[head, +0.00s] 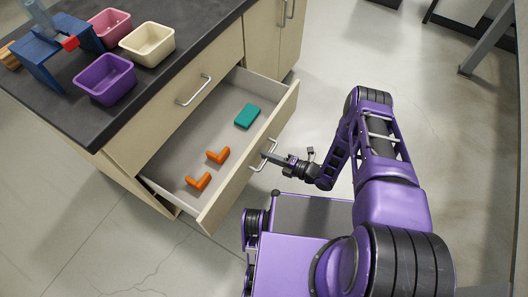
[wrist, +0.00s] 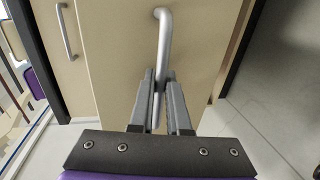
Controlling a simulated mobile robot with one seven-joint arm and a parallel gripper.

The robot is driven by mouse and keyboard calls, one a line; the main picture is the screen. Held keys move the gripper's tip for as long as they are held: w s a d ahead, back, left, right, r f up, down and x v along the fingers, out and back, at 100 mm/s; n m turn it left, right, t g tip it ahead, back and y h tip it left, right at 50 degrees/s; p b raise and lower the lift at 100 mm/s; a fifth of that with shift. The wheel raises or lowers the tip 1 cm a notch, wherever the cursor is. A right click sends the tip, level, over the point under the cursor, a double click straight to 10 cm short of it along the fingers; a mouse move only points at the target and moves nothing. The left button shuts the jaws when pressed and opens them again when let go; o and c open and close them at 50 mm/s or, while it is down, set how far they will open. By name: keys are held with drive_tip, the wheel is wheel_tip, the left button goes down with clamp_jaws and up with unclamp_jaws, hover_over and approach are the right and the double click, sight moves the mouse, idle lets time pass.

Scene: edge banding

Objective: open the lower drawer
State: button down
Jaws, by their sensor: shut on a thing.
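The lower drawer (head: 216,138) stands pulled well out of the wooden cabinet in the head view, its inside open to view. Two orange L-shaped pieces and a teal block (head: 247,116) lie in it. My gripper (head: 268,158) is at the drawer's front, shut on the metal bar handle (head: 265,154). In the wrist view the two grey fingers (wrist: 160,88) close around the handle (wrist: 164,35), against the pale wooden drawer front (wrist: 110,60). The orange pieces (head: 218,155) lie near the middle and the left end of the drawer.
Above it, the upper drawer with its handle (head: 193,90) is shut. On the dark worktop (head: 190,30) stand a purple bin (head: 105,80), a cream bin (head: 148,44), a pink bin (head: 110,28) and a blue stand (head: 45,60).

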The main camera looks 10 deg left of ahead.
drive_tip(key=shift+f+v, duration=0.25)
drive_tip(key=shift+v, duration=0.9)
drive_tip(key=shift+d, duration=0.1)
drive_tip(key=c, duration=0.9)
unclamp_jaws()
